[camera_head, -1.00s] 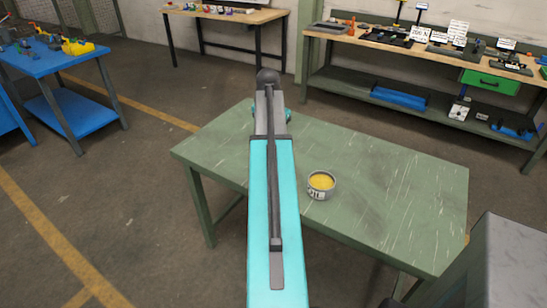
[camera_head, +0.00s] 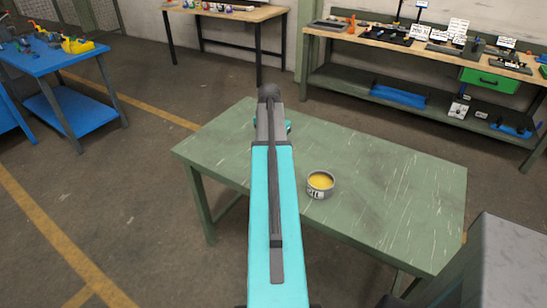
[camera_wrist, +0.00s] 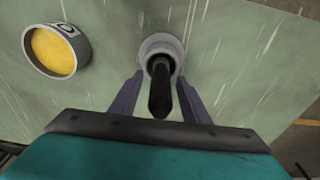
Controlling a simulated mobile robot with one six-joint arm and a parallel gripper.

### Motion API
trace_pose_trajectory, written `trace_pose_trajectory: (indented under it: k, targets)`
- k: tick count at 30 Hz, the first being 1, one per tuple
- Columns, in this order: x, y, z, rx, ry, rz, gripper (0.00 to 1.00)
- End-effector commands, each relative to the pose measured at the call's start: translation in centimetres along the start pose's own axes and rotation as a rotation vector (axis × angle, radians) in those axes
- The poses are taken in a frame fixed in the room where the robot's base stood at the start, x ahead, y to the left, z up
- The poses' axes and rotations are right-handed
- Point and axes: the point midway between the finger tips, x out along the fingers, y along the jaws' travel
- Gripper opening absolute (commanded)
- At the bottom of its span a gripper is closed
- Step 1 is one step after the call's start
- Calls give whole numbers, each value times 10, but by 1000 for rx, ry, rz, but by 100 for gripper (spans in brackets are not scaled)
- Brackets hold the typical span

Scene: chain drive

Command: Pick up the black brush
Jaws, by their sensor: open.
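The black brush (camera_wrist: 160,92) shows in the wrist view, its dark handle pointing up toward the camera. Its far end sits in a round grey holder (camera_wrist: 149,44) on the green table. My gripper (camera_wrist: 160,88) is open, with one finger on each side of the handle. I see a gap on both sides, and the fingers do not appear to touch it. In the head view my arm hides the brush and most of the gripper.
A grey can with yellow contents (camera_head: 320,185) stands on the green table (camera_head: 400,205), right of my arm; it is at upper left in the wrist view (camera_wrist: 55,50). The rest of the tabletop looks clear. A blue table (camera_head: 50,65) and workbenches stand farther off.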

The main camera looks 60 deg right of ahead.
Motion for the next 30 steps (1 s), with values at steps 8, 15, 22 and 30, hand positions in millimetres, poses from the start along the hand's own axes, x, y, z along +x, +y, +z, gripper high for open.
trace_pose_trajectory:
  k: [8, 15, 22, 30]
  targets:
    - [0, 0, 0, 0, 0, 0, 24]
    - [0, 0, 0, 0, 0, 0, 0]
    - [-1, 0, 0, -1, 0, 0, 0]
    - [-14, -1, -2, -1, 1, 0, 0]
